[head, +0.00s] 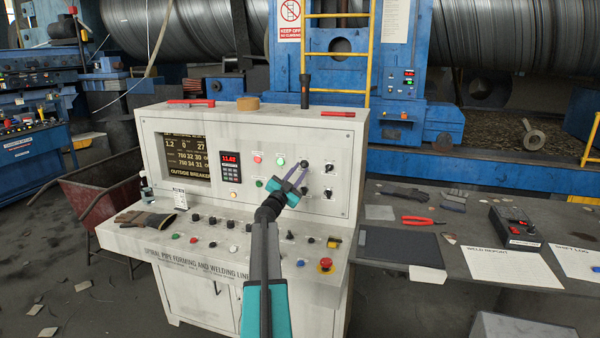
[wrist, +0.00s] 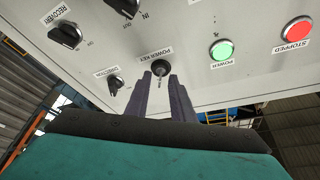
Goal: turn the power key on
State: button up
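The power key (wrist: 160,68) is a round dark lock with a small key in it, on the sloped grey panel. Its label reads POWER KEY, and it sits in the upper row of the panel in the head view (head: 304,163). My gripper (wrist: 161,78) points at it with two dark purple fingers. The fingers are apart, and the key shows between their tips. I cannot tell whether either finger touches it. In the head view my gripper (head: 299,169) is in front of the panel and partly covers it.
Beside the key are a green POWER light (wrist: 222,51), a red STOPPED light (wrist: 297,29) and a DIRECTION knob (wrist: 115,84). The RECOVERY knob (wrist: 66,35) is farther left. A red emergency button (head: 326,264) sits on the lower desk, and gloves (head: 145,218) lie at its left.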

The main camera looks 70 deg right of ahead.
jog(key=b+v, duration=0.2)
jog(key=v, duration=1.1)
jog(key=shift+b, duration=0.35)
